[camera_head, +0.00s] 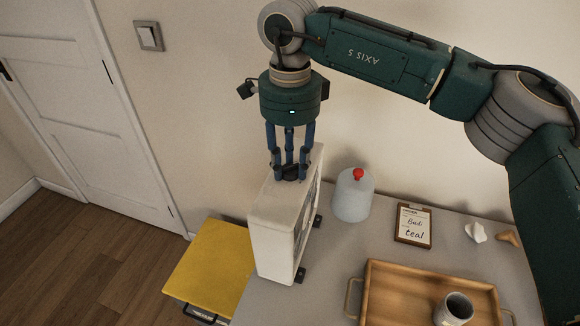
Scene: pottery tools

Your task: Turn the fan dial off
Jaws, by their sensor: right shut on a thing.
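The fan (271,226) is a white box standing upright at the left end of the grey table, its grille side facing right. The dial (290,173) is a dark knob on top of the fan. My right gripper (291,172) comes down from above with blue fingers closed around the dial. The fingers partly hide the dial, so its setting cannot be read. My left gripper is not in view.
A pale jar with a red knob (353,196) stands right of the fan. A clipboard (413,225), a wooden tray (395,285) and a grey cup (453,309) are further right. A yellow-topped stand (208,264) sits left of the table.

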